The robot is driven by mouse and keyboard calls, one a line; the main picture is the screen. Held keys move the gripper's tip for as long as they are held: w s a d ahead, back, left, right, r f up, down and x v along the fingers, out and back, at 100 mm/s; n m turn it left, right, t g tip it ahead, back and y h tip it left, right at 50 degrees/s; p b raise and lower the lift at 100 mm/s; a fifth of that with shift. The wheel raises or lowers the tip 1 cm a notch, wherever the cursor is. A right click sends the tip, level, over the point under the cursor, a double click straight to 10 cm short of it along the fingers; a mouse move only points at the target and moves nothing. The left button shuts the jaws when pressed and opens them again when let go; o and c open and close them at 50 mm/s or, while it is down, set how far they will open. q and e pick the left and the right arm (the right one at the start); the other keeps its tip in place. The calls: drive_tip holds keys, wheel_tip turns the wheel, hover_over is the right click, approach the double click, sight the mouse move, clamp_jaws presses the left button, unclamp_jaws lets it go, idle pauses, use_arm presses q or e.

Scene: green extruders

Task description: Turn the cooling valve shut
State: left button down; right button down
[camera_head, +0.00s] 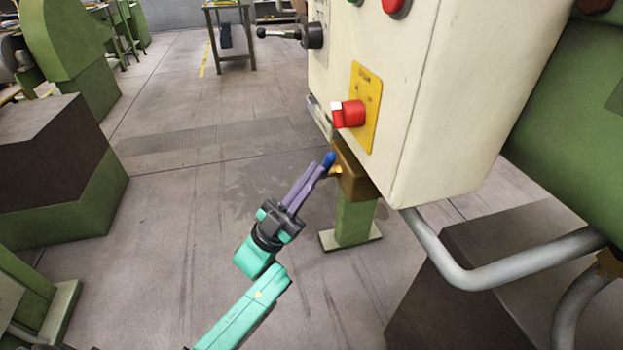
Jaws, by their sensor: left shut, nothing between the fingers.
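A small blue part (328,160), which looks like the cooling valve's handle, shows beside a brassy yellow fitting (336,171) on the side of a brown block under the cream control cabinet. My left gripper (314,174) comes up from below with its purple fingers shut and empty. Its tips overlap the blue part in the picture; I cannot tell if they touch it. The fingers partly cover the valve, so its turn position is hard to read. My right gripper is not in view.
The cream cabinet (440,110) hangs close above, with a red rotary switch (349,114) on a yellow plate and a black lever (290,35). The brown block (354,180) stands on a green post (355,222). A grey bent pipe (500,270) runs at right.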

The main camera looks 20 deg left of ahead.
use_arm(q)
drive_tip(key=n+t+y+p, duration=0.2)
drive_tip(key=n+y, duration=0.2)
drive_tip(key=n+t+y+p, duration=0.2)
drive_tip(key=n+y+p, duration=0.1)
drive_tip(key=n, duration=0.1)
drive_tip(key=w+r+n+t+y+p, duration=0.1)
drive_tip(key=n+t+y+p, duration=0.1)
drive_tip(key=n+y+p, duration=0.1)
drive_tip(key=shift+a+r+n+y, duration=0.1)
drive_tip(key=shift+a+n+y, duration=0.25)
drive_tip(key=shift+n+y, duration=0.4)
drive_tip(key=shift+w, duration=0.1)
